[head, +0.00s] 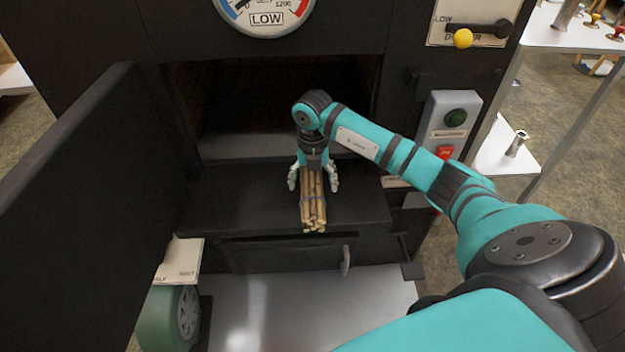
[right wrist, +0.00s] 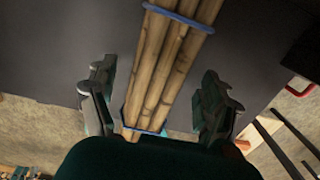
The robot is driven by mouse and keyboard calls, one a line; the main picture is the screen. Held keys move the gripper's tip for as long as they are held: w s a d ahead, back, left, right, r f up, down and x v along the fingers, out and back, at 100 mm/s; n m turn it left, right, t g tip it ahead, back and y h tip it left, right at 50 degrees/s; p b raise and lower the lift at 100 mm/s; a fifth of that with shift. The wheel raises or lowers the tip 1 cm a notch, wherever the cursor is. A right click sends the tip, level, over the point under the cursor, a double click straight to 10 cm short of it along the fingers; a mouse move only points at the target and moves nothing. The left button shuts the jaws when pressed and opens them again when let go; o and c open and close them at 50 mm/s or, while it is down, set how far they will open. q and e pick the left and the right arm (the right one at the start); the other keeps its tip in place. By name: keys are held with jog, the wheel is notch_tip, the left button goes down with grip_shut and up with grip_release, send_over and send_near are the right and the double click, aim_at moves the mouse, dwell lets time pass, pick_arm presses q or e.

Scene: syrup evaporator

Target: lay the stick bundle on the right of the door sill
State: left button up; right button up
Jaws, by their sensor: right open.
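The stick bundle (head: 314,210), tan sticks held by blue bands, lies on the black door sill (head: 235,200) below the open firebox mouth. It is a little right of the sill's middle, with its near ends at the front edge. My right gripper (head: 313,182) is over the bundle, open, with one finger on each side. In the right wrist view the bundle (right wrist: 165,70) runs between the spread fingers (right wrist: 158,88), with gaps on both sides. My left gripper is not in view.
The black firebox door (head: 70,220) stands open at the left.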

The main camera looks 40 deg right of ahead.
notch_tip(320, 180, up, 12)
dwell(0.4)
